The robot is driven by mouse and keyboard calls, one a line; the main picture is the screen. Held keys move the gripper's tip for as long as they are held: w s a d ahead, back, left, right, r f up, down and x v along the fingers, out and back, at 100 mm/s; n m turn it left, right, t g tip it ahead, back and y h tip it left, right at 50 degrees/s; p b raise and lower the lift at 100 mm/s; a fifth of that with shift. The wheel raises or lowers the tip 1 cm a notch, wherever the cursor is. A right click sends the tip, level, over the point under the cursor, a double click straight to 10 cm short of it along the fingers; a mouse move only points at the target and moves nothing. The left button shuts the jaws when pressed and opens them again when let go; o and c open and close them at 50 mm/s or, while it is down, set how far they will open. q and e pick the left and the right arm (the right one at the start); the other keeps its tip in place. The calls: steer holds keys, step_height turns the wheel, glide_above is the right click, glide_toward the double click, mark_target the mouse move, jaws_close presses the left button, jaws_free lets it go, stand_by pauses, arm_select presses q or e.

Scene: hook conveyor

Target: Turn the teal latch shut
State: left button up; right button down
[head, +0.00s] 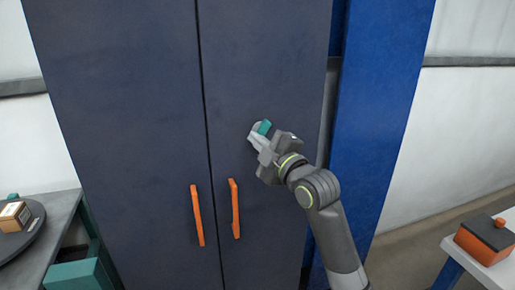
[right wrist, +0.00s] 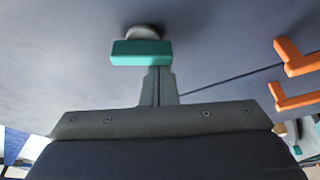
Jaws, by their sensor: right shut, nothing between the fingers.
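The teal latch (head: 265,127) is on the right door of the dark blue cabinet. In the head view my right gripper partly hides it. In the right wrist view the teal latch (right wrist: 141,53) is a short bar lying across the picture, in front of a round grey mount (right wrist: 144,32). My right gripper (head: 255,137) is shut and empty, its fingertips right at the latch. In the right wrist view the shut fingers (right wrist: 157,72) end at the bar's lower edge; I cannot tell whether they touch it. My left gripper is not in view.
Two orange handles (head: 197,215) (head: 235,208) stand out from the cabinet doors (head: 120,100), below and left of the latch. A blue post (head: 378,110) rises on the right. Side tables stand at left and right, the right one with an orange box (head: 485,240).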

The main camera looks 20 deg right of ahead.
steer(key=n, duration=0.1)
steer(key=n+g+b, duration=0.1)
steer(key=n, duration=0.2)
steer(key=shift+d+f, duration=0.25)
steer(key=shift+f, duration=0.15)
steer(key=shift+b, duration=0.35)
steer(key=shift+w, duration=0.1)
